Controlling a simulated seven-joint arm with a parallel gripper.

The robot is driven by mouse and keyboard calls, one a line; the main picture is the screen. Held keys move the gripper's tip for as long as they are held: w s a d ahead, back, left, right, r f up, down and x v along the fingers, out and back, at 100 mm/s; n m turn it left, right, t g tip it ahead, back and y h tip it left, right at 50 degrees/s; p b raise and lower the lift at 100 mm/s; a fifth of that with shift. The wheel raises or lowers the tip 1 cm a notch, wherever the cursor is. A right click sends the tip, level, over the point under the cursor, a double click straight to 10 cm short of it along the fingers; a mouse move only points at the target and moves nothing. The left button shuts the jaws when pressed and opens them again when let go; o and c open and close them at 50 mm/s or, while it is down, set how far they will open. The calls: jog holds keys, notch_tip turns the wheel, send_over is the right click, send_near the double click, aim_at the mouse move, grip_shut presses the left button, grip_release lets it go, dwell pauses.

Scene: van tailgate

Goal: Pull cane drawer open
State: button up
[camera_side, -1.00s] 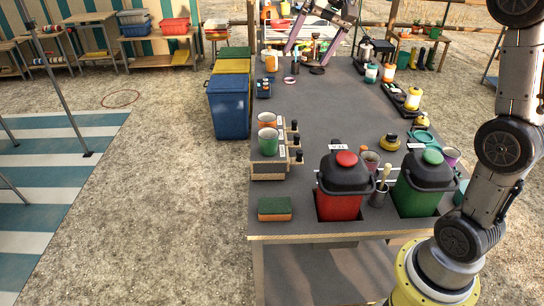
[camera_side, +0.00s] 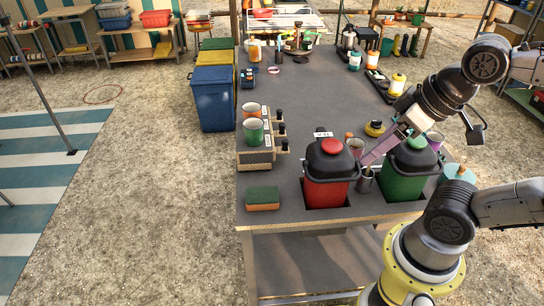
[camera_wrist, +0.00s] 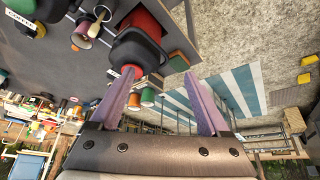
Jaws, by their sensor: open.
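A small light-wood drawer unit (camera_side: 256,158) stands at the table's left edge in the side view. Dark knobs (camera_side: 282,131) with white labels stick out on its right; I cannot read which is cane. The drawers look shut. My gripper (camera_side: 363,163) is open and empty, its pale purple fingers angled down to the left behind the red and green bins, well right of the knobs.
A red bin (camera_side: 327,190) and a green bin (camera_side: 404,185) with dark lids stand at the table's front. A metal cup (camera_side: 364,182) stands between them. A sponge (camera_side: 263,199) lies front left. The middle of the table (camera_side: 312,95) is clear.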

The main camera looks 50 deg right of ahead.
jog(key=shift+n, duration=0.5)
jog(key=w+r, duration=0.1)
jog(key=r, duration=0.1)
jog(key=w+r, duration=0.1)
jog(key=r, duration=0.1)
jog(key=w+r, duration=0.1)
jog(key=r, duration=0.1)
jog(key=shift+w+d+r, duration=0.1)
jog(key=shift+w+d, duration=0.05)
jog(key=shift+w, duration=0.2)
jog(key=c, duration=0.6)
jog(key=w+r, duration=0.3)
jog(key=w, duration=0.2)
jog(key=m+g, duration=0.1)
jog(key=g, duration=0.4)
send_over(282, 124)
notch_tip(282, 124, down, 15)
notch_tip(282, 124, down, 13)
jog(key=shift+f, duration=0.15)
jog(key=shift+c, duration=0.3)
